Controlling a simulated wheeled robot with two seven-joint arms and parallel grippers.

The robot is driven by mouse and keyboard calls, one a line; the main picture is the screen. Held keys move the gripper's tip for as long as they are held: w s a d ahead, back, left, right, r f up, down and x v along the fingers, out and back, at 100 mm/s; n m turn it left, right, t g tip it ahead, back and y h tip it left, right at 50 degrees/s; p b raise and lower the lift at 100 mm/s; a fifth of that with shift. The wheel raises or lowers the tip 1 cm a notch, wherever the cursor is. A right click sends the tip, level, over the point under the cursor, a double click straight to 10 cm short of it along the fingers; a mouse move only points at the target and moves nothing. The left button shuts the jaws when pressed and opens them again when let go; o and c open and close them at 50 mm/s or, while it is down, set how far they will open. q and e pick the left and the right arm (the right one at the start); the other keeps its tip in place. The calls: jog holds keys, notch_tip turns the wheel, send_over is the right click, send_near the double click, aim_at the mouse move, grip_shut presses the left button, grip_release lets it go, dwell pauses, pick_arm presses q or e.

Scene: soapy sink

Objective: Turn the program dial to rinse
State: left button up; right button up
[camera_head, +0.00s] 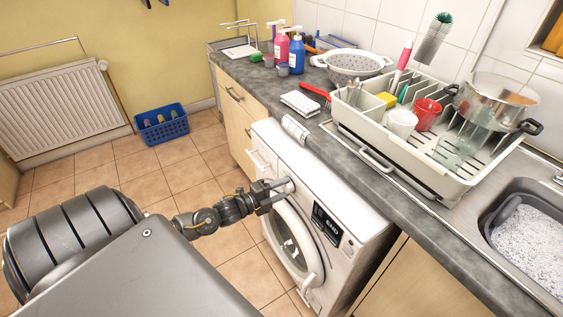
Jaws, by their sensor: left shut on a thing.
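The white washing machine (345,202) stands under the grey counter, with its round door (291,247) closed on the front. A dark display (327,226) shows lit characters that I cannot read clearly. My left gripper (287,187) is at the upper part of the machine's front panel, left of the display. It is shut on the program dial, which its fingers mostly hide. I cannot tell which program the dial points to. My right gripper is not in view.
A dish rack (373,154) with cups stands on the counter (405,207), beside a sink (485,226) of suds. A colander (350,66) and soap bottles (297,52) stand farther back. A blue basket (162,128) sits on the tiled floor, which is otherwise mostly clear.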

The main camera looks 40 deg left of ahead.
pick_arm(q)
jog(key=shift+a+r+n+p, duration=0.15)
jog(key=shift+n+p, duration=0.15)
jog(key=shift+n, duration=0.6)
jog(key=n+p, duration=0.1)
jog(key=n, duration=0.4)
jog(key=shift+h+p, duration=0.3)
jog(key=n+p, duration=0.1)
jog(key=n, duration=0.3)
jog(key=n+p, duration=0.1)
jog(key=n, duration=0.3)
jog(key=shift+a, duration=0.1)
jog(key=n, duration=0.3)
jog(key=shift+n+t+h+p, duration=0.3)
jog(key=shift+p, duration=0.1)
jog(key=n+p, duration=0.1)
jog(key=n, duration=0.3)
jog(key=shift+f, duration=0.2)
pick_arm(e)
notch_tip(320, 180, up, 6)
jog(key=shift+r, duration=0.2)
pick_arm(q)
jog(key=shift+n, duration=0.4)
